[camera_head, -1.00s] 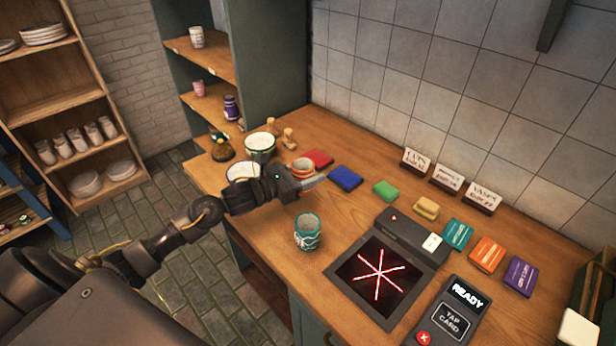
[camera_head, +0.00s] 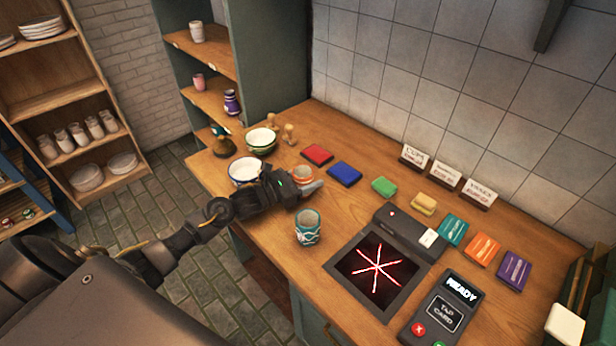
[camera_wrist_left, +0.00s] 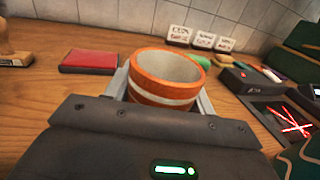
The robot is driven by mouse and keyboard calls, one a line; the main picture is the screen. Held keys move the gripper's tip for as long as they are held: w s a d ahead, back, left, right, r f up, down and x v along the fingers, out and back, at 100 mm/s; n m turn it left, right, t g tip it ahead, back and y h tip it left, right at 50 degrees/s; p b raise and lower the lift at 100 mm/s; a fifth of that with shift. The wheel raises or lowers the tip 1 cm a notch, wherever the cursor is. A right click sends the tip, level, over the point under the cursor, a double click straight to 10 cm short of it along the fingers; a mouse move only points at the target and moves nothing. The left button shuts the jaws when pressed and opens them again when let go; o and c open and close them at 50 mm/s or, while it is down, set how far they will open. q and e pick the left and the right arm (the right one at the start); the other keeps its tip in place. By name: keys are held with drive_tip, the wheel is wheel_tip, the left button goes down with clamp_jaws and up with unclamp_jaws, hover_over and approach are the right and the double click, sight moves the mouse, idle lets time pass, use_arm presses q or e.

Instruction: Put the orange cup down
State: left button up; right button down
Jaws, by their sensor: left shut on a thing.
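The orange cup (camera_wrist_left: 166,80) has a white band and a pale inside. In the left wrist view it stands upright between the two fingers of my left gripper (camera_wrist_left: 163,92), which is shut on it. In the head view the cup (camera_head: 301,174) shows only partly behind my left gripper (camera_head: 309,187), low over the wooden counter (camera_head: 262,213). I cannot tell whether its base touches the counter; the gripper hides it. My right gripper is not in view.
A teal cup (camera_head: 308,228) stands close in front of the gripper. A dark screen with red lines (camera_head: 376,268) and a card terminal (camera_head: 441,312) lie to the right.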

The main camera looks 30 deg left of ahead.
use_arm(q)
drive_tip(key=shift+f, duration=0.2)
drive_tip(key=o, duration=1)
drive_tip(key=shift+r, duration=0.1)
drive_tip(key=shift+o, duration=0.5)
drive_tip(key=shift+r, duration=0.15)
drive_tip(key=b+v, duration=0.3)
drive_tip(key=v, duration=0.8)
drive_tip(key=shift+s+a, duration=0.2)
drive_tip(key=shift+s, duration=0.25)
